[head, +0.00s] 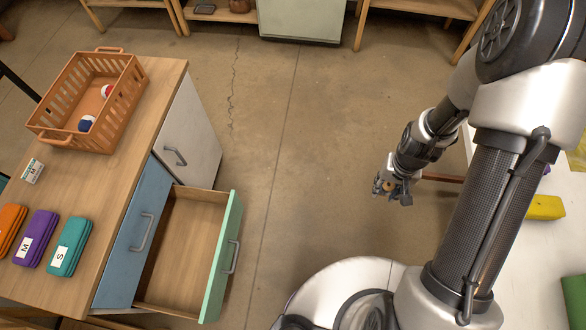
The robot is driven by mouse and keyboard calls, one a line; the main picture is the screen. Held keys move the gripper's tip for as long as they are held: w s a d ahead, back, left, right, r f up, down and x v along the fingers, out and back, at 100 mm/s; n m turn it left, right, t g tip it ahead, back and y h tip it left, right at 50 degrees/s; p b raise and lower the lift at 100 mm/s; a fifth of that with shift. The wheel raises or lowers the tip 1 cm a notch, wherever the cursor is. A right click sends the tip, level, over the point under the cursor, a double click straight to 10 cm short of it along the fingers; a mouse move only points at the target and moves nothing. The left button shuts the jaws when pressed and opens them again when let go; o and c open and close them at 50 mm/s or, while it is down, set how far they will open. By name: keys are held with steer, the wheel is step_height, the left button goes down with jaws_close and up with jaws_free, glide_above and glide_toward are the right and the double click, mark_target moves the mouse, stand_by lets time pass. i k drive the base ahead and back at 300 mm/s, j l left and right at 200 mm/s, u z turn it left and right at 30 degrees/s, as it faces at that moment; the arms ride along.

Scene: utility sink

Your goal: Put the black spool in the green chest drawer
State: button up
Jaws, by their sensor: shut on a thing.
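My gripper (392,193) is to the right of the middle, above the floor between the chest and the white table. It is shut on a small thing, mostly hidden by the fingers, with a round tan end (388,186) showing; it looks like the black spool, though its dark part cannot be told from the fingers. The green chest drawer (223,259) is pulled open at the lower left, with a grey handle on its green front. Its visible wooden inside is empty. My gripper is to the right of the drawer and well apart from it.
The wooden chest top (121,172) holds an orange basket (70,125) with small items, a label card (33,171), and orange, purple and teal cases (69,247). A blue door (133,235) is shut. A white table (520,262) stands right. Floor between is clear.

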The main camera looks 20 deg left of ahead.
mark_target(181, 281)
steer(key=k+j+u, duration=0.25)
steer(key=u, duration=0.2)
steer(key=k+j+u, duration=0.15)
steer(key=j+u, duration=0.35)
steer(key=k+j+u, duration=0.1)
steer(key=j+u, duration=0.15)
steer(key=u, duration=0.2)
steer(key=j+u, duration=0.5)
steer(key=j, duration=0.35)
steer(key=i+j, duration=0.15)
steer(key=j, duration=0.55)
steer(key=i, duration=0.35)
steer(key=u, duration=0.05)
